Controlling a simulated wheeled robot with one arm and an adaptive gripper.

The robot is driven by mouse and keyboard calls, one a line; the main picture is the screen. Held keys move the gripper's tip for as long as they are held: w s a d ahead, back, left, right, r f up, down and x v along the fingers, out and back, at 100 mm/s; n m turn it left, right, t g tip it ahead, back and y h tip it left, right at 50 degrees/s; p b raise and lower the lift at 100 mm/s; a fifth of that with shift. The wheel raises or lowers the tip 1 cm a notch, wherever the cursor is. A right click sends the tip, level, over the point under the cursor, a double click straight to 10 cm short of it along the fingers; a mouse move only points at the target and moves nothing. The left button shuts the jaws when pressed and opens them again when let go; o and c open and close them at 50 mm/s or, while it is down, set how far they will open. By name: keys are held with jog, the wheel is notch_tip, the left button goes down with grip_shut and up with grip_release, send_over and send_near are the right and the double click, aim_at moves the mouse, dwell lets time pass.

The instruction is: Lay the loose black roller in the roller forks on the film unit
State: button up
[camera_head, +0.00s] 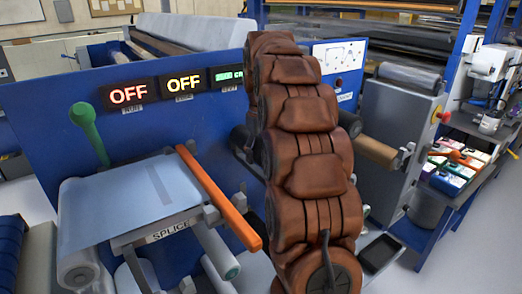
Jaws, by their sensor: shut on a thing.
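The film unit (48,108) is the large blue panelled machine across the left and middle. My brown segmented arm covers the middle of the view and hides my gripper, so what it holds cannot be seen. A dark cylindrical end (350,123) shows just right of my arm, and a dark piece (240,138) shows on its left. I cannot tell whether these are parts of the loose black roller. The roller forks cannot be made out; my arm may hide them.
The splice table (133,196) with an orange bar (218,197) and green-knobbed lever (90,132) stands at left. A tan roller (379,152) juts out right of my arm, near a grey cabinet (385,108). A black tray (380,253) sits low. Floor at far right is clear.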

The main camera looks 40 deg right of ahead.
jog(key=shift+s+f+b, duration=0.15)
jog(key=shift+f+b, duration=0.6)
jog(key=shift+f, duration=0.2)
dwell(0.8)
jog(key=o, duration=1.8)
jog(key=shift+c, duration=0.2)
jog(key=shift+r, duration=0.1)
